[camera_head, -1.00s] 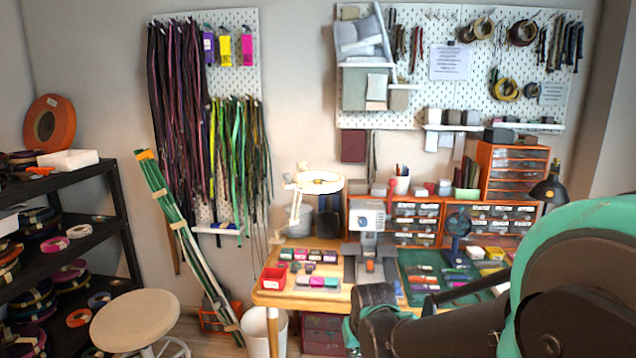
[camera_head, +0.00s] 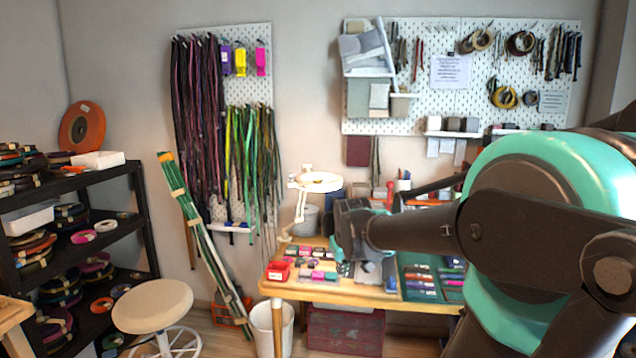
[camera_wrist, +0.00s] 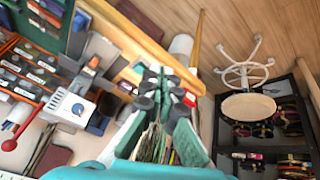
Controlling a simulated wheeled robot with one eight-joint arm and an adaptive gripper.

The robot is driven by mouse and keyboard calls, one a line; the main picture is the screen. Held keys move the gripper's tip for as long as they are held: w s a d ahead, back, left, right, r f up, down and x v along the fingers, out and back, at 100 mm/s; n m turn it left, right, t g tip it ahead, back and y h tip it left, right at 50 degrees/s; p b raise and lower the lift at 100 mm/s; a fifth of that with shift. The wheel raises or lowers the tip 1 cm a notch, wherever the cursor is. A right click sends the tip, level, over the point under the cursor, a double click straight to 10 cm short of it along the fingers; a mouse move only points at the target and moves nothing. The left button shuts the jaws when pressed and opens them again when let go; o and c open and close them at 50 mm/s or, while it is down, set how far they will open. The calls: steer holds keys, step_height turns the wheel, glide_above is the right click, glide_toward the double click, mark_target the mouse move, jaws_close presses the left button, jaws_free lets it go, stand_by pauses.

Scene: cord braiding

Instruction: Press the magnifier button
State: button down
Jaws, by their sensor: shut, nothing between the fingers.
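The white magnifier lamp (camera_head: 316,182), a round ring head on a jointed stand, stands at the left back of the wooden work table (camera_head: 290,290). Its button is too small to tell. My gripper (camera_head: 345,268) is just right of and below the lamp in the head view, above the table and in front of the sewing-machine-like device. In the wrist view my gripper (camera_wrist: 160,78) shows two teal-and-dark fingers close together, empty. I cannot make out the magnifier in the wrist view; the fingers may hide it.
A red bin (camera_head: 277,271) sits at the table's left corner. A white waste bin (camera_head: 271,325) and a stool (camera_head: 152,306) stand on the floor. A black shelf (camera_head: 150,225) with spools is at left. The grey-white device (camera_wrist: 70,108) stands on the table.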

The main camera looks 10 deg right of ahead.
steer(key=w+a+r+n+t, duration=0.2)
steer(key=w+r+n, duration=0.1)
steer(key=w+r, duration=1.35)
step_height(320, 180, up, 16)
steer(key=n+t, duration=0.1)
steer(key=n, duration=0.1)
glide_above(318, 181)
steer(key=shift+r, duration=0.2)
steer(key=shift+a+f, duration=0.1)
steer(key=shift+f, duration=4.35)
steer(key=shift+f, duration=0.1)
steer(key=shift+f, duration=0.3)
